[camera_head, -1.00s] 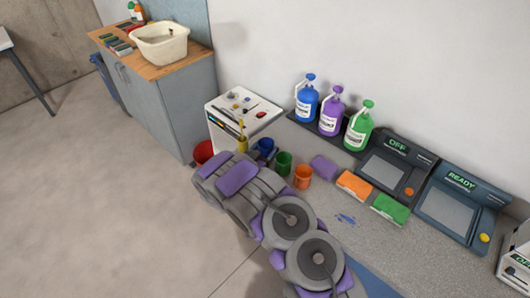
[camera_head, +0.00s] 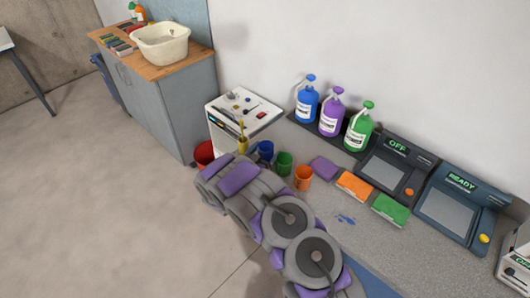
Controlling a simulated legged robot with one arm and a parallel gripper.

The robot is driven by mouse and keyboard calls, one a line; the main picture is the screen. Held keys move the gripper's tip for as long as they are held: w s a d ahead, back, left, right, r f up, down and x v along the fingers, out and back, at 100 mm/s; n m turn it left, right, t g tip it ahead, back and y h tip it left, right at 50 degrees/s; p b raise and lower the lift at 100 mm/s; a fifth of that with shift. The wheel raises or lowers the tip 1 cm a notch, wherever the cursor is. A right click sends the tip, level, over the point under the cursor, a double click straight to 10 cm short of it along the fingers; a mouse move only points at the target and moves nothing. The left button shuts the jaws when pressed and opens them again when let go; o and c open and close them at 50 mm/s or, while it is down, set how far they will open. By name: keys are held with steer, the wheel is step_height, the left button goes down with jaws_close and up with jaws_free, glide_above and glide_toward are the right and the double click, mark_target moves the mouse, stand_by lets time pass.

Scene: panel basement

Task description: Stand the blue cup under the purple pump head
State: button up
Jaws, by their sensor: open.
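The blue cup (camera_head: 265,150) stands on the grey counter, just beyond my arm and left of a green cup (camera_head: 285,163). The purple pump bottle (camera_head: 331,116) stands at the wall between a blue and a green one, its purple pump head (camera_head: 337,91) on top. The counter below that head, in front of the bottle, shows no cup. My arm reaches forward from the bottom of the picture to near the cups. My gripper is hidden behind the arm's far end, so its distance from the blue cup cannot be seen.
An orange cup (camera_head: 302,177) and purple, orange and green blocks, including the purple block (camera_head: 324,168), line the counter. Blue bits (camera_head: 345,219) lie nearer. Two dark devices, one reading OFF (camera_head: 395,169), stand right. A white stand (camera_head: 244,110) holds small items at left.

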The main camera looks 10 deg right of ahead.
steer(key=shift+f+b, duration=0.1)
steer(key=shift+b, duration=0.25)
steer(key=shift+s+a, duration=0.1)
steer(key=p+v, duration=0.3)
steer(key=v, duration=1.4)
steer(key=shift+a+p, duration=0.25)
steer(key=shift+p, duration=0.1)
steer(key=shift+f, duration=0.1)
